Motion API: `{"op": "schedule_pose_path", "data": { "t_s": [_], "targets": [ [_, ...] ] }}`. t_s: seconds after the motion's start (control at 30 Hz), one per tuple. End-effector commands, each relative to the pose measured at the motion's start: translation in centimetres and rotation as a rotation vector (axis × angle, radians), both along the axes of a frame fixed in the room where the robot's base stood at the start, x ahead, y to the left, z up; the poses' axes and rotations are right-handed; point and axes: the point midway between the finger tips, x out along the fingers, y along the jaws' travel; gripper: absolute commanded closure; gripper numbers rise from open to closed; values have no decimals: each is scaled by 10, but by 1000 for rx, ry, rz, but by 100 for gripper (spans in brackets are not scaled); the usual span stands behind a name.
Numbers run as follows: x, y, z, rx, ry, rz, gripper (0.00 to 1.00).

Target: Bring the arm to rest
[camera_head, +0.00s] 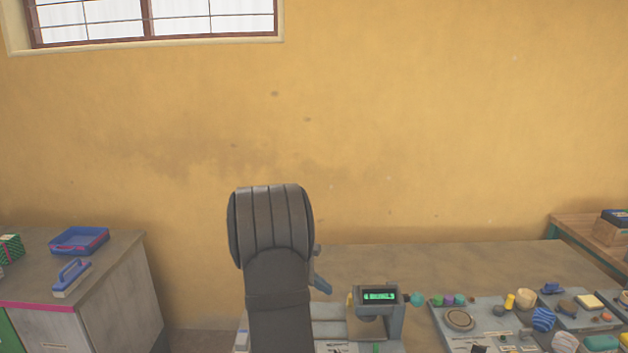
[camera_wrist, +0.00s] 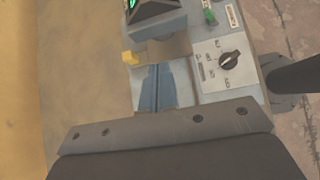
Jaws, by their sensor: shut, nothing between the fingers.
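My arm rises dark and large in the middle of the head view and hides part of the bench behind it. In the wrist view my gripper (camera_wrist: 158,67) shows as two blue fingers lying side by side, shut and empty. It is over the front of the plate press (camera_head: 393,318), whose dark head and green display (camera_head: 380,296) stand just beyond the fingertips in the wrist view. I cannot tell how high the fingers are above the press base. In the head view a small blue part of the gripper (camera_head: 320,285) shows at the arm's right side.
A panel with a black dial (camera_wrist: 229,61) and a green switch (camera_wrist: 210,17) lies right of the fingers. A cabinet (camera_head: 110,260) with a blue tray (camera_head: 79,240) stands left. The bench's back is clear.

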Motion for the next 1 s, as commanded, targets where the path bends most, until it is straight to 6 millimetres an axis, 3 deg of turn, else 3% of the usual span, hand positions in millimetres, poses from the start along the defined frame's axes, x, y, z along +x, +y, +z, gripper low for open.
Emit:
{"op": "schedule_pose_path", "data": {
  "t_s": [0.13,0.63,0.8,1.0],
  "targets": [
    [10,26,-6,9,74,7,100],
    [7,-51,-76,9,73,3,100],
    [9,-30,-56,9,67,8,100],
    [8,-20,-47,9,69,6,100]
  ]
}}
